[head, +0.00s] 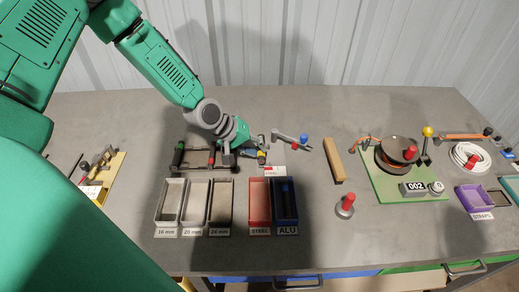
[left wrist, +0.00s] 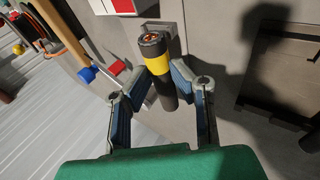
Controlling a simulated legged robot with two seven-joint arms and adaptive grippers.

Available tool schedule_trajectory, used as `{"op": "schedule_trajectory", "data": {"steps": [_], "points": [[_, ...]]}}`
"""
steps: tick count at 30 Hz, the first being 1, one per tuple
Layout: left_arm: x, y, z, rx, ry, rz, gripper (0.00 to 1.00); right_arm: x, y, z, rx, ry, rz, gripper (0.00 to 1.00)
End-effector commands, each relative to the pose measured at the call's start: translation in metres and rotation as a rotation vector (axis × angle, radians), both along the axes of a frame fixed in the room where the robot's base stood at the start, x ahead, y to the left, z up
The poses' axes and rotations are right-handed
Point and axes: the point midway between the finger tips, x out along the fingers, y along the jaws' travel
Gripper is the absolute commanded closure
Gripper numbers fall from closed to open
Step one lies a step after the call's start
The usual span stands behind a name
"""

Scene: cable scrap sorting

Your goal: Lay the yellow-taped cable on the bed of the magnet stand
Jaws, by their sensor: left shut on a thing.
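My left gripper (head: 248,150) is shut on the yellow-taped cable (head: 262,157), beyond the bins. In the left wrist view the cable (left wrist: 158,62) is a short black cylinder with a yellow band and copper strands at its end, and it stands between the two fingers of the gripper (left wrist: 162,92). A lever with a blue knob and a red part (head: 290,139) lies just right of the gripper; it seems to belong to the magnet stand, but I cannot make out the bed clearly. A small red and white plate (head: 274,169) is just below the cable. My right gripper is not in view.
Grey bins (head: 195,181) labelled by size, a red STEEL bin (head: 259,181) and a blue ALU bin (head: 287,184) stand in front. A rack (head: 184,168) is left of the gripper. A wooden bar (head: 334,160) and a green board (head: 385,188) lie to the right.

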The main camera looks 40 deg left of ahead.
Motion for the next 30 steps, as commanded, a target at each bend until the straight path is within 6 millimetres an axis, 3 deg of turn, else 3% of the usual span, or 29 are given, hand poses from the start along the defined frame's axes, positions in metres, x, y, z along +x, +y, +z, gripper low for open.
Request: {"op": "schedule_trajectory", "data": {"steps": [16, 30], "points": [[0.0, 0.002, 0.001, 0.0, -0.002, 0.0, 1.0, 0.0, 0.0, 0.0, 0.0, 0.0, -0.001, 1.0], [-0.001, -0.001, -0.011, 0.001, 0.001, 0.0, 1.0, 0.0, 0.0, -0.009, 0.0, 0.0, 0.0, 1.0]]}}
